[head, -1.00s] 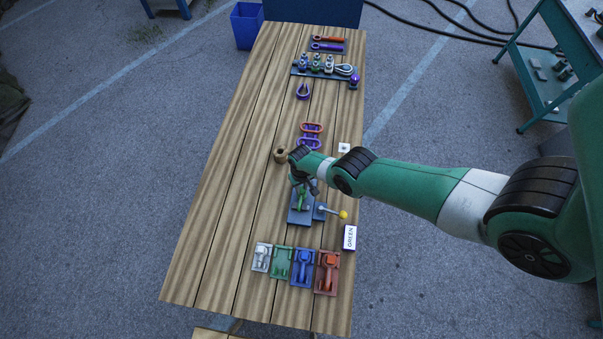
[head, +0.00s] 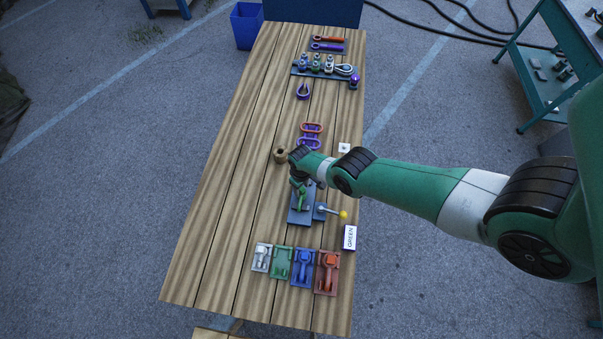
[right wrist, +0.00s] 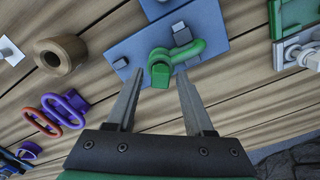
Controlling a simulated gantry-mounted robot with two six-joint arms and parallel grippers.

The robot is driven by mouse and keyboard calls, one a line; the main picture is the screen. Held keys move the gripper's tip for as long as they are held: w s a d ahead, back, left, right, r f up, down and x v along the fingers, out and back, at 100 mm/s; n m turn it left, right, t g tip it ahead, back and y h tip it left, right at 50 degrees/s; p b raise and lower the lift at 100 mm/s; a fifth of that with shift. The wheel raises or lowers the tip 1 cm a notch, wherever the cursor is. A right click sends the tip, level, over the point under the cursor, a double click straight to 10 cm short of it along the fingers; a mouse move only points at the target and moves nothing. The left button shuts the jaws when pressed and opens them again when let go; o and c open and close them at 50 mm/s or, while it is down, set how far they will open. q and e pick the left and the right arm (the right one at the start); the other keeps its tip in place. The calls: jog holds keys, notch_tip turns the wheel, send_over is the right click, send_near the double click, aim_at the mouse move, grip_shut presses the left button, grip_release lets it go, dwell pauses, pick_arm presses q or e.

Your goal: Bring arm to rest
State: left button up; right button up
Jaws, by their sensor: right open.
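My right arm reaches in from the right in the head view, with its gripper (head: 304,186) over the blue-grey fixture plate (head: 299,217) on the wooden table. In the right wrist view, the gripper (right wrist: 159,82) is open, its two fingers apart. A green hooked part (right wrist: 183,52) lies on the plate (right wrist: 126,48) just beyond and between the fingertips, and nothing is clamped. The green part also shows in the head view (head: 301,200), partly hidden by the gripper. My left gripper is not in view.
A yellow-knobbed lever (head: 343,214) and a card reading GREEN (head: 349,238) are right of the plate. Coloured trays, including a red one (head: 327,284), sit nearer. A brown ring (head: 280,156) and purple and orange links (head: 310,137) lie beyond. The table's left side is bare.

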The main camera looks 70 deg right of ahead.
jog(key=shift+r, duration=0.15)
notch_tip(320, 180, up, 4)
jog(key=p, duration=0.4)
jog(key=shift+r+p, duration=0.2)
jog(key=shift+p, duration=0.15)
jog(key=shift+f, duration=0.1)
jog(key=m, duration=0.9)
jog(key=shift+m, duration=0.4)
jog(key=m, duration=0.8)
